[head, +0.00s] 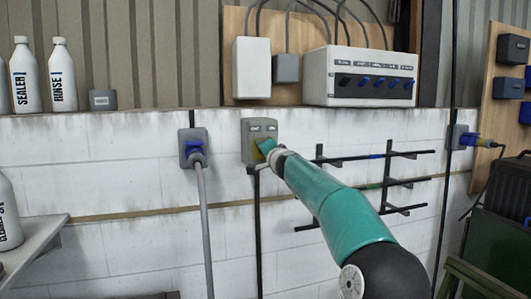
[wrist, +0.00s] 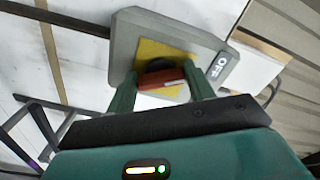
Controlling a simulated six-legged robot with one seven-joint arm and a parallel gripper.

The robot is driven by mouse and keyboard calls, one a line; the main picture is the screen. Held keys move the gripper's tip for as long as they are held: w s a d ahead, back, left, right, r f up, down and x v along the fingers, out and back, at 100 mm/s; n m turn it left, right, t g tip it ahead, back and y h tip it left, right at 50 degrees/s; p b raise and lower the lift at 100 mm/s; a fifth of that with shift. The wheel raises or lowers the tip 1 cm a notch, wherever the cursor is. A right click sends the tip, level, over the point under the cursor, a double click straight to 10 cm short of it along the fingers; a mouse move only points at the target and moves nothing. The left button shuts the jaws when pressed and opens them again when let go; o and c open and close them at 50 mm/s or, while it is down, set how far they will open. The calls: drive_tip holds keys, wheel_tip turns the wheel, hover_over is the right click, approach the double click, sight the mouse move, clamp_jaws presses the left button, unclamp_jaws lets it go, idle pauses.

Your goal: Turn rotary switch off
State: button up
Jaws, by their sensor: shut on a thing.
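The rotary switch is a grey box (head: 249,130) with a yellow plate, fixed to the white brick wall in the head view. My teal gripper (head: 266,148) reaches it there and hides most of its front. In the wrist view the grey box (wrist: 122,42) carries the yellow plate (wrist: 150,48) and a red knob (wrist: 161,78) with a dark part behind it. My gripper's green fingers (wrist: 162,84) stand on both sides of the red knob, shut on it. The knob's exact setting is hard to tell.
A blue plug in a grey socket (head: 192,147) sits left of the switch. A black wall rack (head: 388,180) stands to the right. A control box with several blue knobs (head: 370,78) and a white box (head: 251,68) are above. Bottles (head: 62,75) stand at upper left.

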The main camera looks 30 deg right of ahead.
drive_tip(key=shift+f+n, duration=0.1)
drive_tip(key=shift+n, duration=0.8)
drive_tip(key=o, duration=1)
drive_tip(key=shift+s, duration=0.2)
drive_tip(key=shift+v, duration=6.7)
